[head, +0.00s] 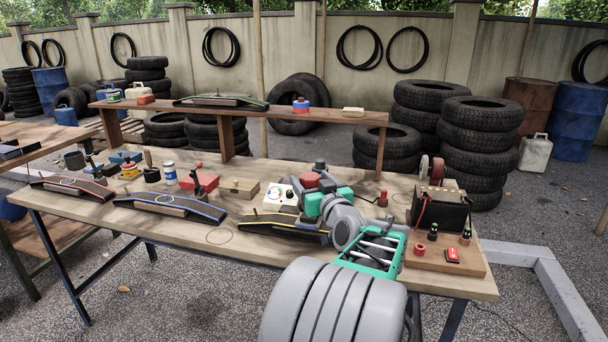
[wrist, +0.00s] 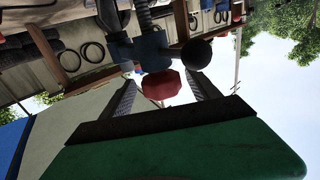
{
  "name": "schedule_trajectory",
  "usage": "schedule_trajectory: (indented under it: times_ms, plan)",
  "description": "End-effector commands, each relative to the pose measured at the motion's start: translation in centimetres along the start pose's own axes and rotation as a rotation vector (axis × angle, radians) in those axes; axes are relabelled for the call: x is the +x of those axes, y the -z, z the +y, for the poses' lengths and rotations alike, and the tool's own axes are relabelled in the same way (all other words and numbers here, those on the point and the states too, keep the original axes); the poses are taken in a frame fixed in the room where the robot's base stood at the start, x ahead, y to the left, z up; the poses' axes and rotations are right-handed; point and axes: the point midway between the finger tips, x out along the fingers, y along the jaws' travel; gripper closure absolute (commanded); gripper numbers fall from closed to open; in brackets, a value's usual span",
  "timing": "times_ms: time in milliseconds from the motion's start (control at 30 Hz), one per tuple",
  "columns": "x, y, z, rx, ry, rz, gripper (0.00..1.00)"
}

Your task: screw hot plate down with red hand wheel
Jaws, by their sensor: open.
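The red hand wheel (wrist: 162,85) is a faceted red knob under a blue-grey block (wrist: 153,50) in the wrist view. It appears between the two dark fingers of my gripper (wrist: 162,82), which are apart; I cannot tell whether either touches it. In the head view the wheel (head: 312,180) shows just beyond my green gripper (head: 325,192). Dark clamp parts (head: 320,166) stand above it. My gripper and arm hide much of the clamp. I cannot clearly make out the hot plate. A curved yellow-edged pad (head: 283,228) lies below and left of my gripper.
A white control box (head: 284,194) stands close left of my gripper. A black battery-like box (head: 440,207) sits on a board to the right. Red-edged (head: 72,187) and blue-edged (head: 170,207) pads lie left. A raised shelf (head: 345,117) runs behind.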

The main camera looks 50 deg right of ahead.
Motion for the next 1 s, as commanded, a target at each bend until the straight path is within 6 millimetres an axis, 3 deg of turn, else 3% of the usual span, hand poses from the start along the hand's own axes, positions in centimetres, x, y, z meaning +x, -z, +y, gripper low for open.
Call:
schedule_trajectory:
  times_ms: [100,200,500,1000]
  plan:
    - [2.3,0.0,-0.2,0.0,0.005,0.0,0.29]
    - [3.3,0.0,-0.1,0.0,0.003,-0.001,0.29]
    - [3.7,0.0,0.1,0.0,-0.002,0.0,0.3]
    - [3.6,0.0,0.1,0.0,-0.002,0.0,0.71]
